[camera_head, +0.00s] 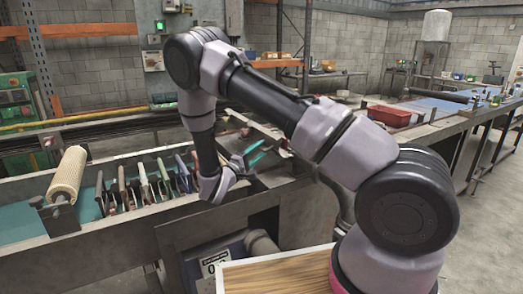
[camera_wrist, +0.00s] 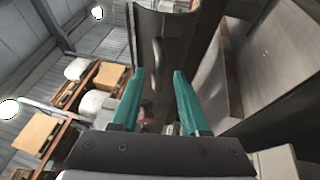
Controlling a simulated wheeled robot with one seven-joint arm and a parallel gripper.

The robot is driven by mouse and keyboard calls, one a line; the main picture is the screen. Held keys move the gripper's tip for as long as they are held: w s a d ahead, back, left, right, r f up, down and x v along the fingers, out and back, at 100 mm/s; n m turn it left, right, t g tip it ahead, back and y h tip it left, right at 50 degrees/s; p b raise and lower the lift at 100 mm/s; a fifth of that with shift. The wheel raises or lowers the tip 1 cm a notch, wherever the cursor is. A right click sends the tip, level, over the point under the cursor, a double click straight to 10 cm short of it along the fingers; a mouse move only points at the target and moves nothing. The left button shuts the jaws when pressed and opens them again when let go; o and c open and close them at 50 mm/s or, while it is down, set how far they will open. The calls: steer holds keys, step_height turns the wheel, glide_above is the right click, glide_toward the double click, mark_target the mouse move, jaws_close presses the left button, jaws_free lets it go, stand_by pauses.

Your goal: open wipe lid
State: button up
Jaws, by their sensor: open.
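In the wrist view the two teal fingers of my gripper (camera_wrist: 159,73) are spread apart with a gap between them. A dark curved panel (camera_wrist: 180,40) with a slim upright bar handle (camera_wrist: 156,62) stands ahead of the fingers. The handle shows in the gap, and I see no contact with it. The panel may be the wipe lid, but I cannot tell for sure. In the head view my gripper (camera_head: 257,153) is at the right end of the long machine trough, pointing right. There the panel and handle are not clearly made out.
A pale mesh roll (camera_head: 68,175) lies at the left of the trough. Several upright plates (camera_head: 145,185) stand in the trough beside my gripper. A red tray (camera_head: 389,116) sits on the long bench behind my arm. A wood-topped surface (camera_head: 280,273) is at the front.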

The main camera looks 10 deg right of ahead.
steer(key=shift+x, duration=0.85)
jaws_close()
stand_by(0.8)
